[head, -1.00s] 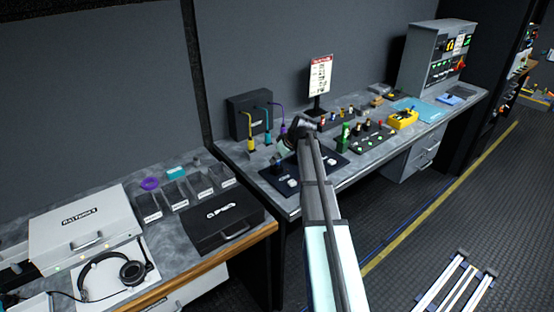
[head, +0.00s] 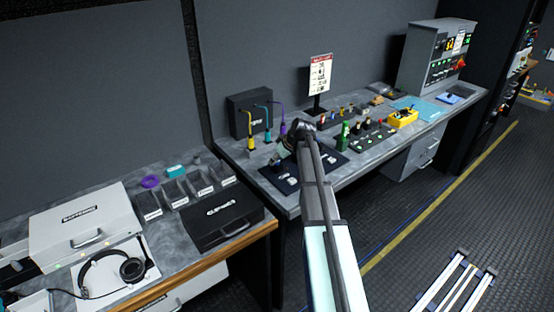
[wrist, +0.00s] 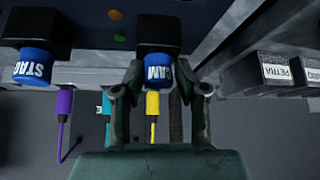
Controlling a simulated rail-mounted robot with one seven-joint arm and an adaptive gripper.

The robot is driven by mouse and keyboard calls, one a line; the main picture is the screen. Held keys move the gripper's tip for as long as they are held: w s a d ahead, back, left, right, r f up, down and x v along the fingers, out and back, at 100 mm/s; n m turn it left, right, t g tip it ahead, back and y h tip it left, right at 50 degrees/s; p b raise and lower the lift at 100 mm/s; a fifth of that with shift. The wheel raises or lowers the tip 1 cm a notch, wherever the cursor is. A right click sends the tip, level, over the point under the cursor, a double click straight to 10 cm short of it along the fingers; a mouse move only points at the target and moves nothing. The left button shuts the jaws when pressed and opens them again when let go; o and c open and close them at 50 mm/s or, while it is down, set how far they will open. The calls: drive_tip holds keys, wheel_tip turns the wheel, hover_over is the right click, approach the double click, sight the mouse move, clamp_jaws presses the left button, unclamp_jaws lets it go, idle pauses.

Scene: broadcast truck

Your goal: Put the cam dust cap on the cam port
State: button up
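My gripper (wrist: 160,88) has its two fingers on either side of a blue round piece marked CAM (wrist: 158,68) in the wrist view. The piece adjoins a black block (wrist: 160,34). Slim gaps seem to show beside it, but I cannot tell whether the fingers touch it. I also cannot tell whether the blue piece is the cap or part of the port. A similar blue piece (wrist: 34,68), marked STAG with the rest cut off, adjoins another black block at the left. In the head view my arm's end covers most of this spot.
Yellow (wrist: 152,108), cyan (wrist: 105,106) and purple (wrist: 65,108) cables show beyond the fingers. Labelled grey bins (wrist: 285,72) stand at the right. In the head view, a dark case (head: 225,222) sits on the near bench, and a sign (head: 320,75) stands behind my arm.

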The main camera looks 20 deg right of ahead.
drive_tip(key=shift+s+f, duration=0.1)
drive_tip(key=shift+f, duration=0.6)
drive_tip(key=shift+d, duration=0.1)
drive_tip(key=shift+r, duration=0.2)
drive_tip(key=shift+r+p, duration=0.45)
drive_tip(key=shift+r, duration=0.15)
drive_tip(key=b+v, duration=0.2)
drive_tip(key=v, duration=1)
drive_tip(key=shift+r, duration=0.15)
drive_tip(key=shift+w, duration=0.2)
